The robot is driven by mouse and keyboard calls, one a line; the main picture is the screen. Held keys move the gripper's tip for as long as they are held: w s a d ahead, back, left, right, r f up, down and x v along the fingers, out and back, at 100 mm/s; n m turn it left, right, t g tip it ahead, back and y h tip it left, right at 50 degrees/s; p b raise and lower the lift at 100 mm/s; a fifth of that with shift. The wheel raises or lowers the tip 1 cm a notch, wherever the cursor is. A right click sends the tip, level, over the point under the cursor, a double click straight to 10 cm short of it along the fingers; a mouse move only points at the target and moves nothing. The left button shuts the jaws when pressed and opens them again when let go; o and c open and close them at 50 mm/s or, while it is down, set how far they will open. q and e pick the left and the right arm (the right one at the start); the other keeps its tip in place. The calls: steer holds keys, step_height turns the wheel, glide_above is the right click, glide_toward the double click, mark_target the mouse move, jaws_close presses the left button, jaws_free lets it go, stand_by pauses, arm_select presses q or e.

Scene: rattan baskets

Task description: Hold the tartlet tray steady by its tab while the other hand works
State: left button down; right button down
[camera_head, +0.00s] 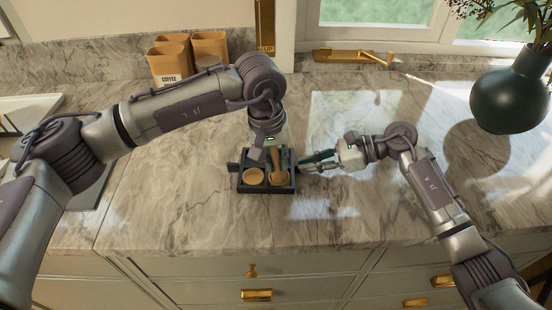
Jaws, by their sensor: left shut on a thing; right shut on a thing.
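The dark tartlet tray (266,191) sits on the marble counter, with a round tan tartlet (253,177) in its front left cup. My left gripper (268,151) reaches down over the tray from above and is shut on a wooden tool (275,157), which stands upright with its round end at the front right cup. That end hides what lies in the cup. My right gripper (302,167) is at the tray's right side, shut on its tab; the fingers hide most of the tab. The back cups are largely hidden by my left gripper.
Tan canisters (169,62), one marked COFFEE, stand at the back left. A dark green vase (507,94) with leaves stands at the right. A brass-coloured fixture (345,56) lies at the back by the window. The counter on both sides of the tray is clear.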

arm_select(q)
steer(key=shift+r, duration=3.55)
arm_select(e)
steer(key=c, duration=1.2)
jaws_free()
